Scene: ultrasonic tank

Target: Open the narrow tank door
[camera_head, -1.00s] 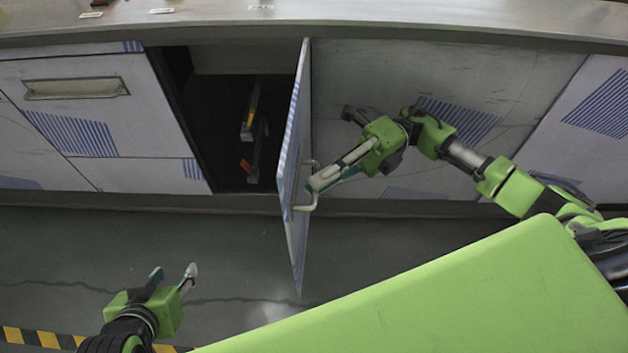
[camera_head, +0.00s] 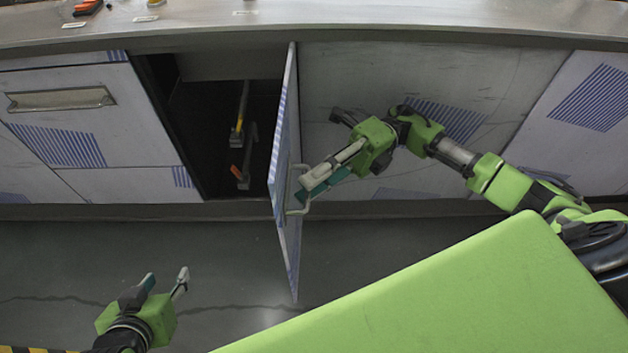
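The narrow tank door (camera_head: 284,150) stands swung out from the cabinet front, seen nearly edge-on. Its handle (camera_head: 297,207) is on the face turned to the right. The opening (camera_head: 205,130) to its left is dark, with parts visible inside. My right gripper (camera_head: 304,191) is at the handle, its fingers pointing left and down at it. Whether the fingers are closed on the handle or only touch it cannot be told. My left gripper (camera_head: 166,279) is open and empty, low at the left above the floor, away from the door.
A drawer with a long handle (camera_head: 61,99) is left of the opening. A grey panel (camera_head: 340,75) is right of the door, behind my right arm. The counter (camera_head: 380,20) runs above with small items at its left. The floor (camera_head: 60,260) in front is clear.

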